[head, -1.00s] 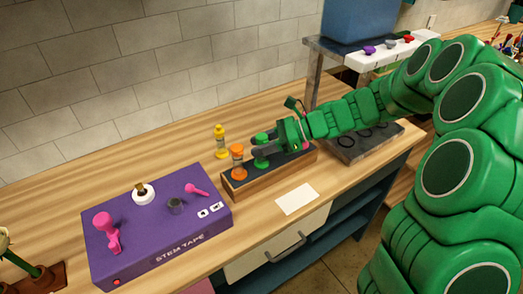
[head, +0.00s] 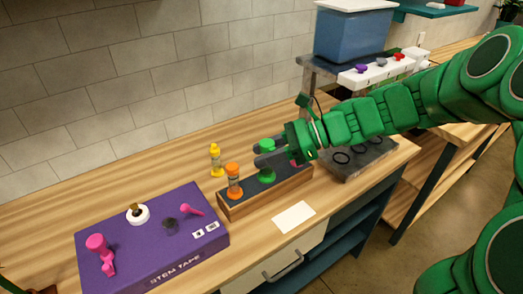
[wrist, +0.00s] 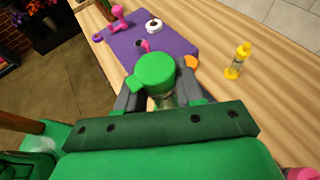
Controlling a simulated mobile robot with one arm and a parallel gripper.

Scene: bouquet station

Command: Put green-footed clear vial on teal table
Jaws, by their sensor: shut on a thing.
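The clear vial with a green top and green foot (head: 267,177) is upright between the fingers of my gripper (head: 262,154), which is shut on it. Its foot shows just above the dark-topped wooden rack (head: 250,205), seemingly raised from it. In the wrist view the green top of the vial (wrist: 155,73) is between the two grey fingers of my gripper (wrist: 158,92), with some clear body below. A teal surface (head: 437,10) shows at the top right; I cannot tell for sure that it is the teal table.
An orange vial (head: 233,182) stands in the rack and a yellow bottle (head: 216,160) behind it. A purple stem tape box (head: 150,245) is at left. A white card (head: 293,217) lies in front. A metal stand with a blue tank (head: 350,38) is behind my arm.

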